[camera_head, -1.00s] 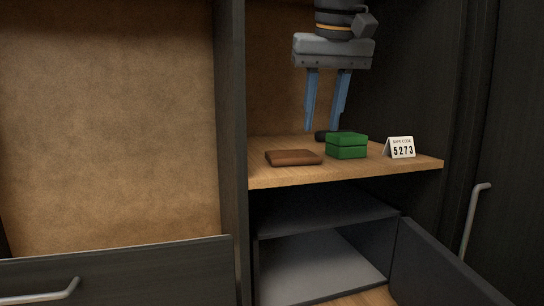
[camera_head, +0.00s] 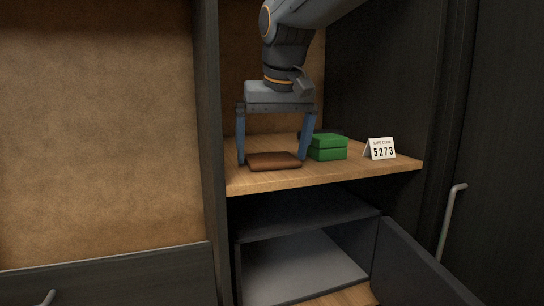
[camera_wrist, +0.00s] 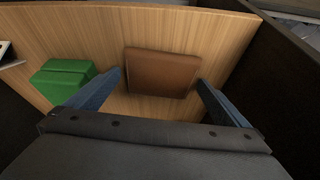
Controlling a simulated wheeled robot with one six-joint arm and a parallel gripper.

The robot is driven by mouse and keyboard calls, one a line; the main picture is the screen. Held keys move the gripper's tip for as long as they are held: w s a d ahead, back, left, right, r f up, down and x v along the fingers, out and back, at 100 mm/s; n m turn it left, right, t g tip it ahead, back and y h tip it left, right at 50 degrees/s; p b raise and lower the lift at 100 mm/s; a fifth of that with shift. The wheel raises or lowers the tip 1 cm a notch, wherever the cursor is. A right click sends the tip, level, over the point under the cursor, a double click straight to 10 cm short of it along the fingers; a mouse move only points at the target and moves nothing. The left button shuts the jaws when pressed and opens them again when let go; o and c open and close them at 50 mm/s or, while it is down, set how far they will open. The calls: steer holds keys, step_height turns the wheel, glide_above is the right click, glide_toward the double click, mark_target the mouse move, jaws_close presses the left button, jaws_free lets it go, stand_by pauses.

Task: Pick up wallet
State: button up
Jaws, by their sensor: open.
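A brown wallet (camera_head: 273,161) lies flat on the wooden shelf (camera_head: 330,175), near its front left. It also shows in the wrist view (camera_wrist: 162,72). My gripper (camera_head: 272,162) points down at the wallet with its two blue fingers spread wide, one to the left of the wallet and one to its right. In the wrist view the open fingers (camera_wrist: 160,80) flank the wallet's near end. The gripper holds nothing. I cannot tell whether the fingertips touch the shelf.
A green box (camera_head: 327,147) stands close to the right finger; it also shows in the wrist view (camera_wrist: 64,79). A white number card (camera_head: 380,149) stands further right. A dark upright panel (camera_head: 209,150) borders the shelf on the left. Open drawers (camera_head: 305,265) are below.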

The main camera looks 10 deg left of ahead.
mark_target(277, 158)
steer(key=shift+f, duration=0.25)
steer(key=c, duration=1)
steer(key=shift+w+r, duration=0.15)
steer(key=shift+r, duration=0.05)
steer(key=shift+d+r+b, duration=0.15)
steer(key=shift+b, duration=0.35)
step_height(277, 158, up, 11)
steer(key=b, duration=0.2)
steer(key=w+d+b, duration=0.1)
steer(key=w+d, duration=0.2)
steer(key=d, duration=0.2)
steer(key=w+d+b, duration=0.1)
steer(key=w+d, duration=0.3)
steer(key=d, duration=0.2)
steer(key=w+d+b, duration=0.2)
steer(key=w+d, duration=0.1)
steer(key=d, duration=0.2)
steer(key=shift+w+d, duration=0.2)
steer(key=shift+d, duration=0.2)
